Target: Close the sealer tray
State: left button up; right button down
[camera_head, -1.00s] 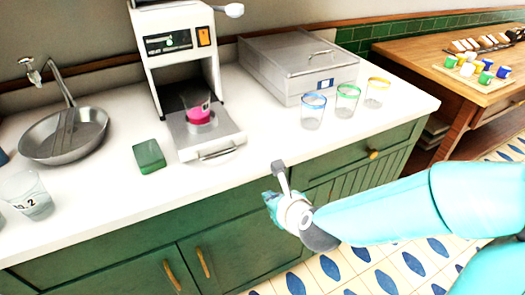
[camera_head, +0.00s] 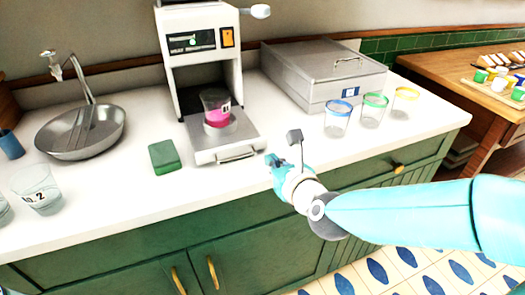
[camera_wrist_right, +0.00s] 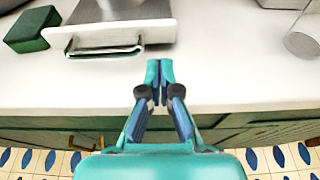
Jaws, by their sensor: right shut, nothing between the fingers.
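The heat sealer (camera_head: 199,45) is a white machine at the back of the counter. Its grey tray (camera_head: 238,141) is slid out toward the counter's front, with a handle (camera_head: 236,155) on its front edge. A cup with pink contents (camera_head: 216,110) sits in the tray's holder. In the right wrist view the tray handle (camera_wrist_right: 104,50) lies ahead and left of my right gripper (camera_wrist_right: 159,66). That gripper, also in the head view (camera_head: 272,160), is shut and empty by the counter's front edge, right of the handle and apart from it. My left gripper is not in view.
A green sponge-like block (camera_head: 164,157) lies left of the tray. A sink bowl (camera_head: 80,135) and a marked cup (camera_head: 37,188) are at left. The counter before the tray is clear.

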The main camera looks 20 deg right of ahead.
aim_at(260, 146)
jog(key=shift+r+p+x, duration=0.2)
jog(key=shift+x, duration=0.6)
jog(key=shift+r+p+x, duration=0.15)
jog(key=shift+x, duration=0.65)
jog(key=shift+r+p+x, duration=0.2)
jog(key=shift+x, duration=0.6)
jog(key=shift+w, duration=0.15)
